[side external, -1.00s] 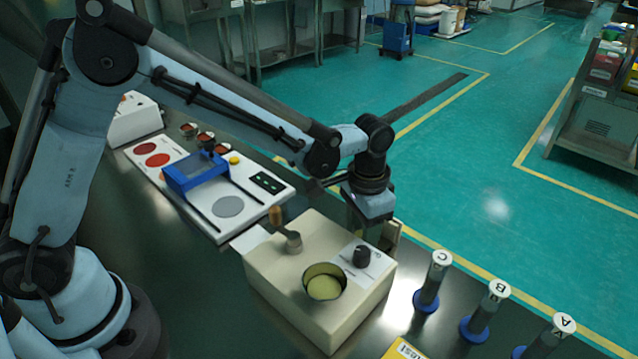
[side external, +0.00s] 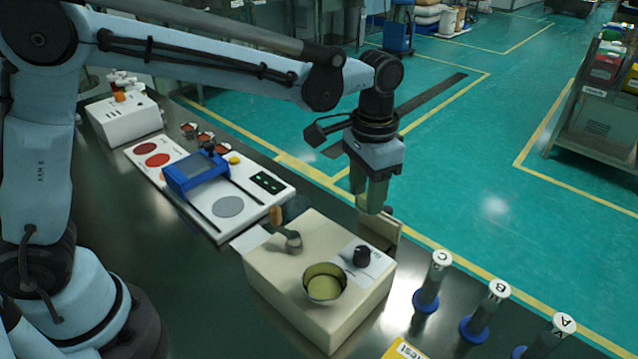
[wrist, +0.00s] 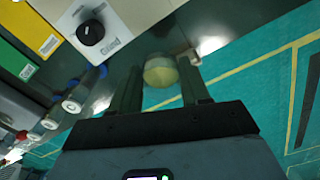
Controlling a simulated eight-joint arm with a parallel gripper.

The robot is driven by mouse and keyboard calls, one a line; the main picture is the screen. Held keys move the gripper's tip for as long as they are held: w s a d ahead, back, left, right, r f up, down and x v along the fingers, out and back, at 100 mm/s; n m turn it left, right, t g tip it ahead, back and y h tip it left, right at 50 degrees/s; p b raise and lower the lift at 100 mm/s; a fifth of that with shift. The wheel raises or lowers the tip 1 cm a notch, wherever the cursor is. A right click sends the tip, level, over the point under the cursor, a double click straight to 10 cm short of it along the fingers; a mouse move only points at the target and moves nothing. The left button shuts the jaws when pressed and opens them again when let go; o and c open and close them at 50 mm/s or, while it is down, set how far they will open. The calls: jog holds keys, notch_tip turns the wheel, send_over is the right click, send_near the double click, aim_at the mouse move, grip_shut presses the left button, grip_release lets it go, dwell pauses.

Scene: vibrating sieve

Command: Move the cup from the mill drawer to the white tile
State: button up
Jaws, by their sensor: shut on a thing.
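My gripper (side external: 373,208) is raised above the far side of the cream mill (side external: 275,265), pointing down. In the wrist view its two fingers are shut on a small round cup (wrist: 160,72) with pale yellow contents. In the side view the fingers mostly hide the cup. The drawer (side external: 385,232) sticks out at the mill's far right side, below the fingertips. A flat white piece (side external: 248,240), perhaps the white tile, lies against the mill's left side, partly hidden by it.
The mill carries a metal hopper (side external: 325,283) with yellowish contents, a black knob (side external: 362,256) and a wooden-handled tool (side external: 282,225). Several blue-based cylinders (side external: 430,285) stand to its right. A white panel with a blue frame (side external: 195,170) lies to the left.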

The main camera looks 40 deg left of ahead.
notch_tip(320, 180, up, 7)
jog(key=s+a, duration=0.3)
jog(key=s, duration=0.7)
jog(key=s+a, duration=0.3)
jog(key=s, duration=0.7)
send_over(252, 244)
notch_tip(252, 244, down, 13)
jog(key=shift+r, duration=0.2)
jog(key=shift+a+f, duration=0.1)
jog(key=shift+f, duration=1.9)
jog(key=shift+f, duration=0.1)
jog(key=o, duration=0.8)
jog(key=shift+c, duration=0.2)
